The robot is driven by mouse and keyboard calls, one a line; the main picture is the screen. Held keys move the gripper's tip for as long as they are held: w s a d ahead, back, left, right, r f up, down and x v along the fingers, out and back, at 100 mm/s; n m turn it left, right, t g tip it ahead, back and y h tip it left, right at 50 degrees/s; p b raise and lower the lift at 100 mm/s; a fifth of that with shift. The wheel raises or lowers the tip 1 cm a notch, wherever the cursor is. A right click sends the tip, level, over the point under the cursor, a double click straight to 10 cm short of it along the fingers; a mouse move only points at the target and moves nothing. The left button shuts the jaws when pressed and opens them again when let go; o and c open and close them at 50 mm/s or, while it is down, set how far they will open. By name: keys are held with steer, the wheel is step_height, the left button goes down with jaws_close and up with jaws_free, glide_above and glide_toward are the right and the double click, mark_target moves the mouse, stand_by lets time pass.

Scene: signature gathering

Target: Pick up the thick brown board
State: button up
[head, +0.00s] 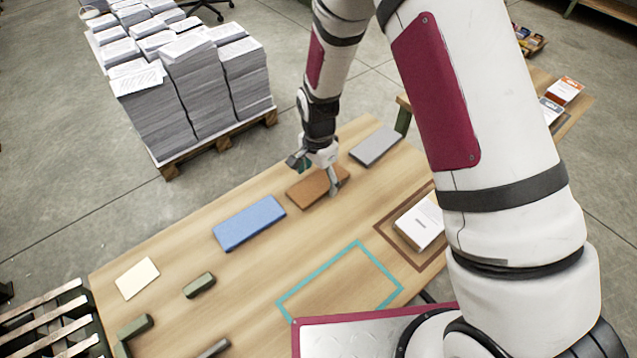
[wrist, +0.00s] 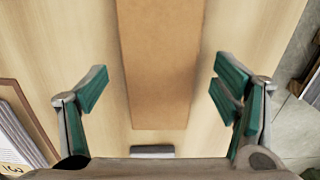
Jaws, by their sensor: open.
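The thick brown board (head: 312,190) lies flat on the wooden table, between a blue board and a grey board. In the wrist view the brown board (wrist: 160,65) runs lengthwise between the fingers, with bare table on both sides of it. My gripper (head: 318,176) is over the board in the head view and hides part of it. Its green-padded fingers (wrist: 162,95) are wide apart, one on each side of the board, and do not touch it in the wrist view. How high the fingertips are above the table is hard to tell.
The blue board (head: 249,223) lies to the left and the grey board (head: 375,146) to the right. A teal outlined rectangle (head: 350,247) on the table is empty. A white booklet stack (head: 420,222) lies in a brown outline. Paper stacks (head: 190,95) stand on a pallet behind.

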steer(key=shift+f, duration=0.25)
steer(key=c, duration=1.3)
steer(key=shift+r, duration=0.15)
